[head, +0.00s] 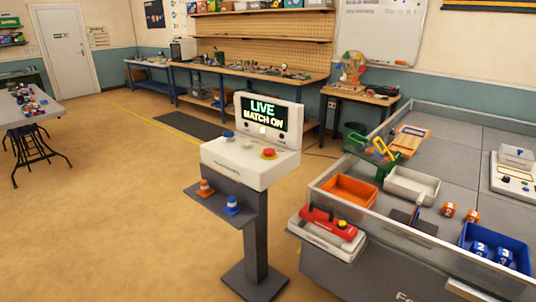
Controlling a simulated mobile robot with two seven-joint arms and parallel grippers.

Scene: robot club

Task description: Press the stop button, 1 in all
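A white control console (240,168) stands on a dark pedestal in the middle of the head view. Its screen (264,114) reads "LIVE MATCH ON". On the sloped top, a red button (268,152) with a yellow base sits at the right, looking like the stop button. A blue button (228,136) sits at the left, and a small pale control lies between them. Nothing touches the buttons. Neither of my grippers is in view.
A shelf (218,207) below the console holds an orange cone and a blue cone. A walled field table (455,160) with bins stands close on the right. A red unit (326,221) sits at its near corner. The floor left of the console is clear.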

